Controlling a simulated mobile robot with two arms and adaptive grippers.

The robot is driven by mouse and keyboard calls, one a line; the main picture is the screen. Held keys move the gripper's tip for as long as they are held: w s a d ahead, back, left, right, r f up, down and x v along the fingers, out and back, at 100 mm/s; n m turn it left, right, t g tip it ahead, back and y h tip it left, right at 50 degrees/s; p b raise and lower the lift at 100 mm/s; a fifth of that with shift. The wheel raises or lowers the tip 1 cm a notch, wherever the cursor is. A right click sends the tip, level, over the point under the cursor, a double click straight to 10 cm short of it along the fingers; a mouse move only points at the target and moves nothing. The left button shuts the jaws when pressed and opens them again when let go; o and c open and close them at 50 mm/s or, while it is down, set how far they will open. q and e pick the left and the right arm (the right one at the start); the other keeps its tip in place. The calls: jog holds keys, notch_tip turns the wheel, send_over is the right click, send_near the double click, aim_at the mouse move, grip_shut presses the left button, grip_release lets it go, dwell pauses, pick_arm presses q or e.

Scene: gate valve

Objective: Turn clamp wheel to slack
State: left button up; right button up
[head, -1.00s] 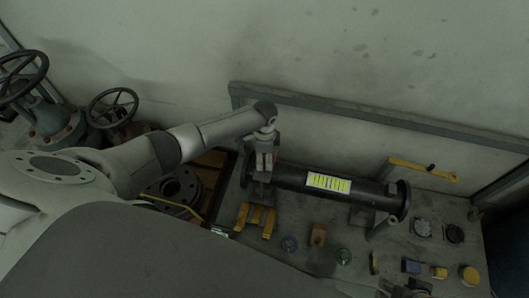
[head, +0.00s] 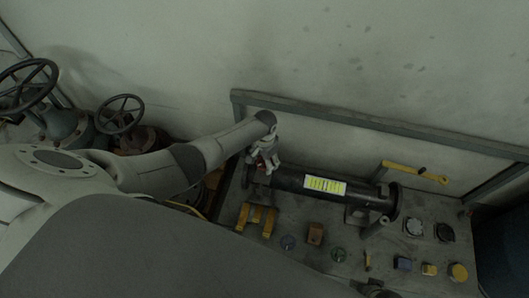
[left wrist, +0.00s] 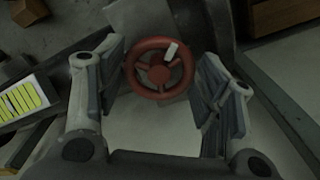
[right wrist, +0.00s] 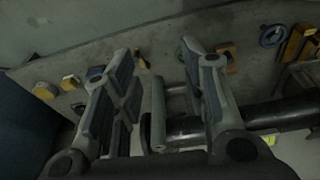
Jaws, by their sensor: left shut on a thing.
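The red clamp wheel (left wrist: 160,68) shows in the left wrist view, with spokes and a small pale mark on its rim. My left gripper (left wrist: 160,95) has a finger on either side of the wheel and is shut on it across the rim. In the head view the left gripper (head: 266,162) is at the left end of a black pipe (head: 290,178) with a yellow label; only a little red shows there. My right gripper (right wrist: 160,90) is open, with a grey bar (right wrist: 158,112) between its fingers in the right wrist view.
The grey bench (head: 300,262) carries yellow blocks (head: 256,219), an orange block (head: 315,234) and several small parts. A yellow-handled tool (head: 415,172) lies behind the pipe. Dark handwheel valves (head: 119,114) stand at the left. A grey rail (head: 380,127) runs along the wall.

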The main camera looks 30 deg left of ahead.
pick_arm(q)
jog(key=shift+d+n+p, duration=0.1)
jog(key=shift+n+p, duration=0.4)
jog(key=shift+n, duration=1)
pick_arm(e)
jog(key=shift+s+d+f, duration=0.1)
jog(key=shift+s+f, duration=0.25)
jog(key=shift+f, duration=0.3)
jog(key=shift+s+a+f, duration=0.1)
jog(key=shift+s+f, duration=0.2)
jog(key=shift+f, duration=0.4)
jog(key=shift+s+d+f, duration=0.1)
jog(key=shift+s+f, duration=0.25)
jog(key=shift+f, duration=0.3)
pick_arm(q)
jog(key=o, duration=1)
jog(key=shift+o, duration=0.2)
jog(key=shift+r, duration=0.1)
notch_tip(320, 180, up, 12)
